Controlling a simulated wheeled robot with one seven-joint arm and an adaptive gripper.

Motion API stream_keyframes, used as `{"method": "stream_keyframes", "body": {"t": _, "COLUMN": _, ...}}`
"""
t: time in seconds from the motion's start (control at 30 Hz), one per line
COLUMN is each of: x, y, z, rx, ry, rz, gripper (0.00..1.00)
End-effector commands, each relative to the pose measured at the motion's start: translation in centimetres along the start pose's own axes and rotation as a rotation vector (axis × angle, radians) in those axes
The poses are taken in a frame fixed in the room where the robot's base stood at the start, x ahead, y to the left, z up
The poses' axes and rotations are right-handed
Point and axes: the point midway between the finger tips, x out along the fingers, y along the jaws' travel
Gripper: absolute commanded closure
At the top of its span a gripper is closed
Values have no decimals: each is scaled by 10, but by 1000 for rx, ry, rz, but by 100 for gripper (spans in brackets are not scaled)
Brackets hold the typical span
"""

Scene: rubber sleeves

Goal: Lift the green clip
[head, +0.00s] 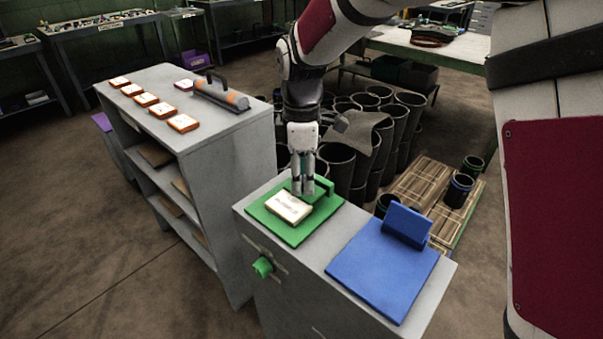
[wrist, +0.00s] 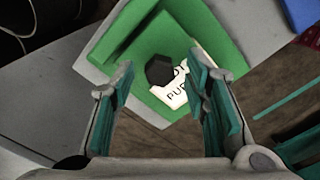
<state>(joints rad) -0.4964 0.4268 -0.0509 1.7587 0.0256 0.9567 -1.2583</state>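The green clip (head: 323,186) is a raised green flap standing at the back edge of a green board (head: 285,231) on a grey cabinet. A white card (head: 289,207) lies on the board. In the wrist view the clip (wrist: 150,42) appears ahead of the fingers, with a black six-sided piece (wrist: 160,71) and part of the lettered card (wrist: 170,95) beside it. My gripper (head: 303,190) points down just above the board, close to the clip, and partly hides it. In the wrist view its teal-padded fingers are well apart with nothing between them.
A blue board with a blue flap (head: 408,226) lies at right on the same cabinet. A green knob (head: 262,267) sticks out of its front. A grey shelf unit (head: 253,137) at left bears several orange-edged cards and a handled tool. Dark tubes (head: 410,105) stand behind.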

Motion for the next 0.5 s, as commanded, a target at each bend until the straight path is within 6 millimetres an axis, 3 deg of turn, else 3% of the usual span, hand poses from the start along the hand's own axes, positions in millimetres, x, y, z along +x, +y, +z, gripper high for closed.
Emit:
{"method": "stream_keyframes", "body": {"t": 0.03, "x": 0, "y": 0, "z": 0, "rx": 0, "ry": 0, "rz": 0, "gripper": 71}}
{"method": "stream_keyframes", "body": {"t": 0.17, "x": 0, "y": 0, "z": 0, "rx": 0, "ry": 0, "rz": 0, "gripper": 100}}
{"method": "stream_keyframes", "body": {"t": 0.5, "x": -1, "y": 1, "z": 1, "rx": 1, "ry": 18, "rz": -17, "gripper": 100}}
